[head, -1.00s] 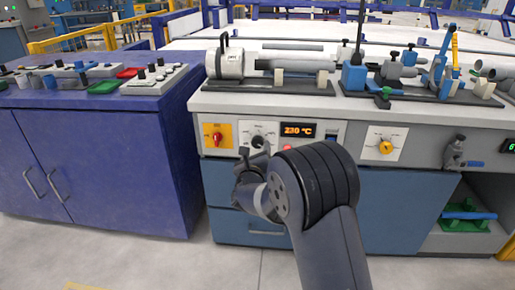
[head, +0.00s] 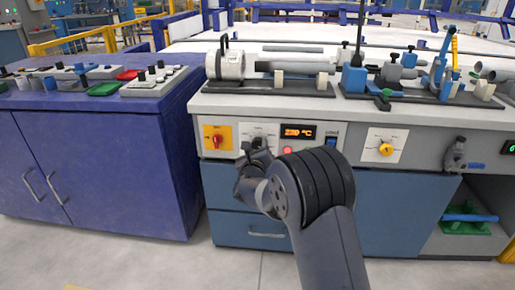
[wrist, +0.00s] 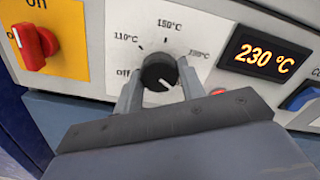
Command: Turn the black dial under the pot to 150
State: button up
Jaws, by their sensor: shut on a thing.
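The black dial (wrist: 160,72) sits on a white panel marked off, 110, 150 and a higher value at the right, in the wrist view. My gripper (wrist: 158,88) has one finger on each side of the dial and is shut on it. The dial's pale pointer mark is at its lower right, away from the 150 label at the top. The display (wrist: 258,57) beside it reads 230 °C. In the head view my gripper (head: 254,150) largely covers the dial. The pot (head: 230,64) is the white cylinder on the bench above.
A red switch (wrist: 34,46) on a yellow plate is left of the dial. A blue switch (wrist: 302,97) and a red light (wrist: 218,92) are to the right. A yellow knob (head: 386,149) is farther right on the front.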

jog(key=c, duration=0.3)
jog(key=shift+n, duration=0.3)
